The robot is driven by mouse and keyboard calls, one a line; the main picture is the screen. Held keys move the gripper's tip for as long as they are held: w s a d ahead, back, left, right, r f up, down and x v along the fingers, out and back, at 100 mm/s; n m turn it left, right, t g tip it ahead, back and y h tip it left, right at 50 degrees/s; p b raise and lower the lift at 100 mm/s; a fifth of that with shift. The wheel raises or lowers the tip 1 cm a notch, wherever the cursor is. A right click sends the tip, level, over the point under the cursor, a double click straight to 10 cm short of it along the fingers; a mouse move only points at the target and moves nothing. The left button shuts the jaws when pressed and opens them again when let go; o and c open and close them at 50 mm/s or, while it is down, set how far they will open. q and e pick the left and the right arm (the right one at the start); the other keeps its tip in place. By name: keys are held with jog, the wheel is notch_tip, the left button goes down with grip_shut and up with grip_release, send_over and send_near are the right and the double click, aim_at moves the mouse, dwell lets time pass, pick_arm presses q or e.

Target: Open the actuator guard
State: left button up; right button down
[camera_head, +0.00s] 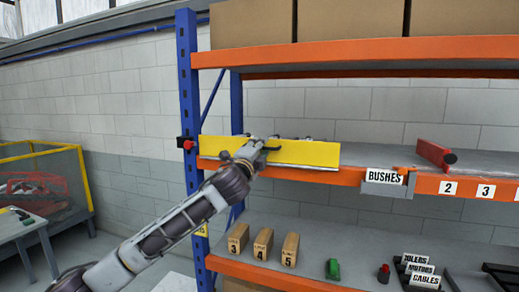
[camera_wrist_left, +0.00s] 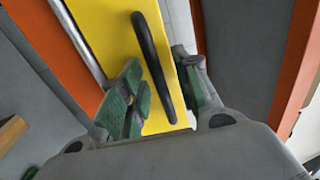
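The actuator guard appears to be the long yellow panel (camera_head: 305,153) along the front of the middle shelf. It also fills the middle of the left wrist view (camera_wrist_left: 105,25). A black bar handle (camera_wrist_left: 153,60) stands on its face. My left gripper (camera_head: 262,147) is in front of the guard, partly covering it. In the left wrist view its green-padded fingers (camera_wrist_left: 160,72) are apart, one on each side of the handle, with gaps visible between the pads and the handle. Whether the fingertips touch the panel is unclear. My right gripper is out of view.
A red knob on a black block (camera_head: 187,144) is on the blue upright left of the guard. A red part (camera_head: 434,153) lies on the same shelf at right. Numbered wooden blocks (camera_head: 263,244) stand below. Cardboard boxes (camera_head: 350,20) are above.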

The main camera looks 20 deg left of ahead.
pick_arm(q)
grip_shut()
dwell(0.4)
